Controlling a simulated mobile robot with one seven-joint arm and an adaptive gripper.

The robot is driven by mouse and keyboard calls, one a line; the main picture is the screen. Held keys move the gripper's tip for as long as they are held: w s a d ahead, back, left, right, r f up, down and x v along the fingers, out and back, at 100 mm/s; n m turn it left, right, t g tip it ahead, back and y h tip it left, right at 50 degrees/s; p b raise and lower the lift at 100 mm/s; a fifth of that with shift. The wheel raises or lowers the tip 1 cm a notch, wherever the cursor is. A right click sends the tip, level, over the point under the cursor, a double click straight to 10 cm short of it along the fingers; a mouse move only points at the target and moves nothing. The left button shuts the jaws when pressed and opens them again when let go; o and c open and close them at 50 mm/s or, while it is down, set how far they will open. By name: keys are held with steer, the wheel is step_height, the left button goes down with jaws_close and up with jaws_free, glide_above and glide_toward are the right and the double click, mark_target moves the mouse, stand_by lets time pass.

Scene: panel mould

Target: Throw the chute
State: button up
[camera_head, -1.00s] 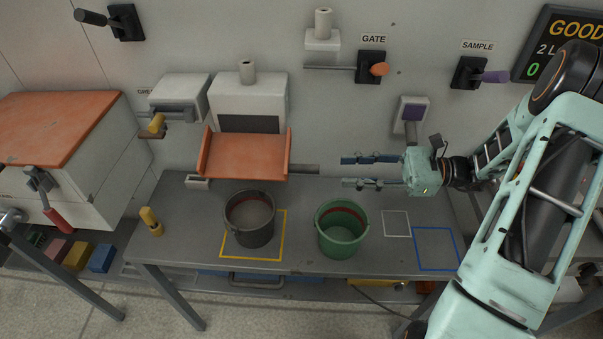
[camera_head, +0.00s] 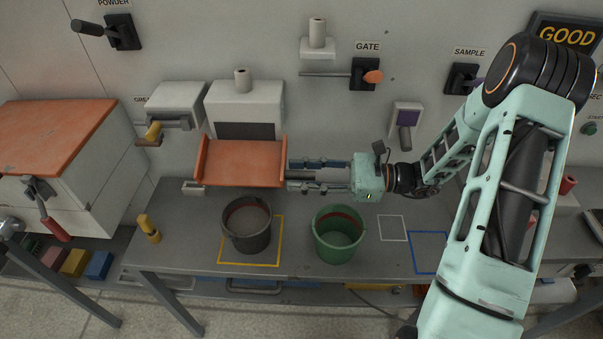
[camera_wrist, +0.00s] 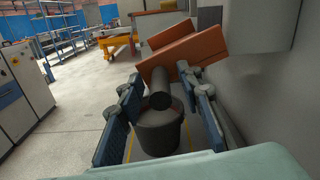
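The chute (camera_head: 243,163) is an orange tray with raised sides, below a white wall box. It also shows in the wrist view (camera_wrist: 188,50). A grey round handle (camera_wrist: 160,100) sticks out from its right side toward me. My gripper (camera_head: 292,175) is at the chute's right side, its two blue fingers apart, one on each side of the handle. In the wrist view gaps show between the fingers and the handle, so it is open. A dark grey bucket (camera_head: 247,238) stands in a yellow square below the chute. A green bucket (camera_head: 338,245) stands to its right.
A yellow-handled crank (camera_head: 153,132) is left of the chute. A yellow peg (camera_head: 149,228) stands at the table's left edge. White and blue outlined squares on the right are empty.

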jaws_close()
stand_by(0.3)
